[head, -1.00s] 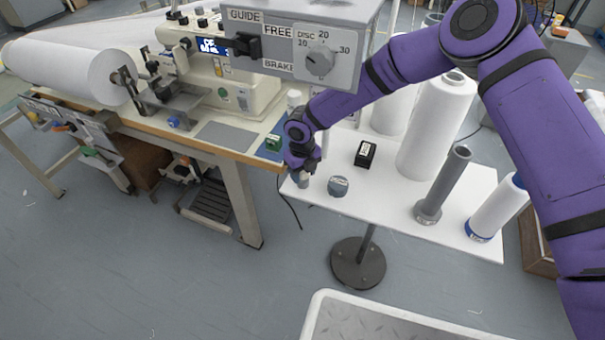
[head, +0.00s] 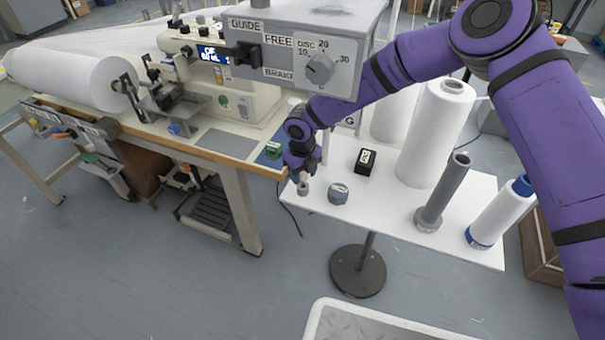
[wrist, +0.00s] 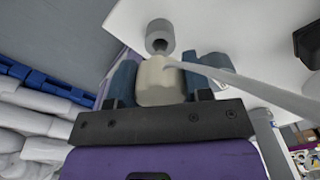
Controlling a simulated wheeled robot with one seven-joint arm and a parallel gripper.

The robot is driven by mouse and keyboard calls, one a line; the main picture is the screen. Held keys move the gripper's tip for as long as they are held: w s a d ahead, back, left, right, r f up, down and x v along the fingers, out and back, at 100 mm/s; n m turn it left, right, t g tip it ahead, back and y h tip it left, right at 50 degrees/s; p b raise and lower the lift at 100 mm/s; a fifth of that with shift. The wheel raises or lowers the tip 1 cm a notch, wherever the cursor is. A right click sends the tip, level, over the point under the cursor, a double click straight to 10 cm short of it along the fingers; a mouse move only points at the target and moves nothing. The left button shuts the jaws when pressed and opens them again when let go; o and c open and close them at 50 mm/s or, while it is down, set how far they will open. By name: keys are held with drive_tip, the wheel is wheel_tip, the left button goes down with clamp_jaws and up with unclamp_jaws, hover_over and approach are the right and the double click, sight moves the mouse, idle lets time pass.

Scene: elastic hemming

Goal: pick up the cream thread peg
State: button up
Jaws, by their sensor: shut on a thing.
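The cream thread peg (wrist: 158,82) sits between the two blue-grey fingers of my gripper (wrist: 163,78) in the wrist view. The fingers press on it from both sides, so my gripper is shut on it. In the head view my gripper (head: 302,170) points down at the left corner of the white table (head: 390,205). The peg cannot be made out there, as the gripper covers it. I cannot tell whether the peg is clear of the table.
A small grey cylinder (wrist: 160,36) is just beyond the peg. A grey round piece (head: 338,193), a black box (head: 365,161), a grey tube (head: 442,195) and white cones (head: 437,135) stand to the right. A thin pale rod (wrist: 250,90) passes close by the gripper.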

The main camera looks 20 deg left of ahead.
drive_tip(key=shift+r, duration=0.1)
drive_tip(key=shift+r, duration=1.95)
